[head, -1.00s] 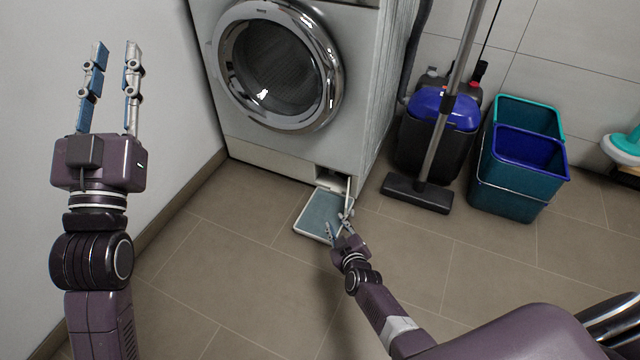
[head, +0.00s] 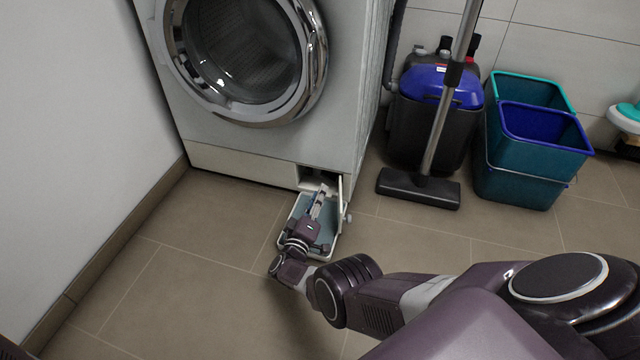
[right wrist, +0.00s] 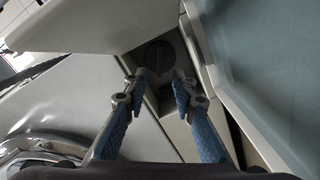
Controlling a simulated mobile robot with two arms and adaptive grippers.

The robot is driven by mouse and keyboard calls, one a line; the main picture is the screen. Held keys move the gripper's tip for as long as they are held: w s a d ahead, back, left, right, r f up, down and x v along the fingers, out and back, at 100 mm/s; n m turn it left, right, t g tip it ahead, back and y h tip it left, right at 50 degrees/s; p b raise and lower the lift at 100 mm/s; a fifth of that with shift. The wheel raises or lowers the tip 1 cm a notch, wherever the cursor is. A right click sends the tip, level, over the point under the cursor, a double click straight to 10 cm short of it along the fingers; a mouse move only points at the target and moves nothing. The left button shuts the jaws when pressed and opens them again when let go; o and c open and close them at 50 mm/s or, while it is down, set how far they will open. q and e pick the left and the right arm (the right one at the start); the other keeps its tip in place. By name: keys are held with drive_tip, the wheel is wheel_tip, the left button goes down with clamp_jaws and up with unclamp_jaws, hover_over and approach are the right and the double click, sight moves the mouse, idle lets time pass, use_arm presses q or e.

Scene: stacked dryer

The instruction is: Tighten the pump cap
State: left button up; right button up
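The pump cap (right wrist: 160,62) is a dark round knob with a raised bar across it, inside the small opening at the washer's base. It shows in the right wrist view, just beyond my fingertips. In the head view the cap cannot be made out. My right gripper (head: 318,203) is at the opening, above the tray. In the right wrist view the right gripper (right wrist: 160,84) has its two fingers apart with a gap between them, one on each side below the cap. I cannot tell whether they touch it. My left gripper is out of view.
The white flap (head: 347,189) stands open beside the opening. A shallow blue-grey tray (head: 334,250) lies on the floor below it. The washer (head: 245,145) stands behind. A vacuum head (head: 418,189) and teal buckets (head: 520,182) are to the right. Floor at left is clear.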

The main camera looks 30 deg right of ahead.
sight(326, 178)
drive_tip(key=b+x, duration=0.2)
drive_tip(key=x, duration=0.3)
drive_tip(key=shift+w+d+f+b, duration=0.1)
drive_tip(key=shift+d+f+b, duration=0.1)
drive_tip(key=shift+b, duration=0.2)
drive_tip(key=shift+w+d+r, duration=0.15)
drive_tip(key=shift+w+d, duration=0.25)
drive_tip(key=shift+d, duration=0.05)
drive_tip(key=shift+c, duration=0.6)
clamp_jaws()
